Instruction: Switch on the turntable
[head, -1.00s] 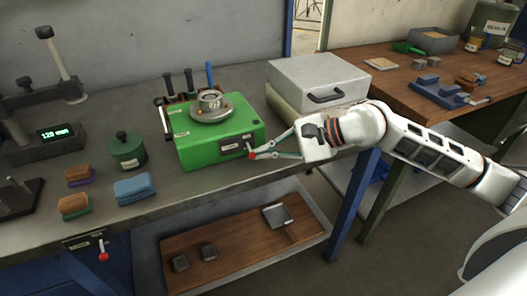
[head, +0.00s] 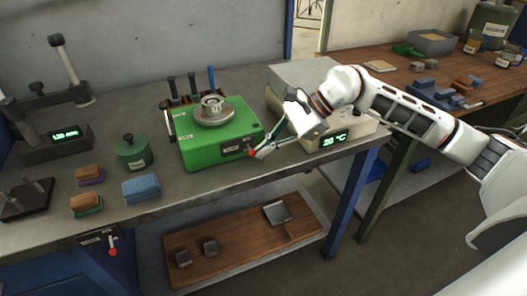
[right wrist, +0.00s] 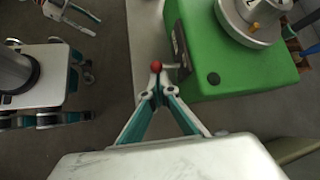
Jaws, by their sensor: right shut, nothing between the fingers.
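The turntable is a green box (head: 215,140) on the bench with a round metal platter (head: 212,110) on top. A small lever with a red knob (head: 252,152) sticks out from a dark plate on its front. My right gripper (head: 260,152) is shut and empty, with its fingertips right at the red knob. In the right wrist view, the red knob (right wrist: 156,66) is just beyond the closed fingertips (right wrist: 157,90); I cannot tell whether they touch. My left gripper is out of the head view; part of what seems to be it shows in the right wrist view (right wrist: 80,18).
A pale box with a "20 °C" display (head: 335,141) stands right of the turntable, behind my right wrist. Left are a green canister (head: 133,152), several sponge-like blocks and a gauge stand (head: 60,135). Another red-knobbed lever (head: 113,252) is on the bench's front edge.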

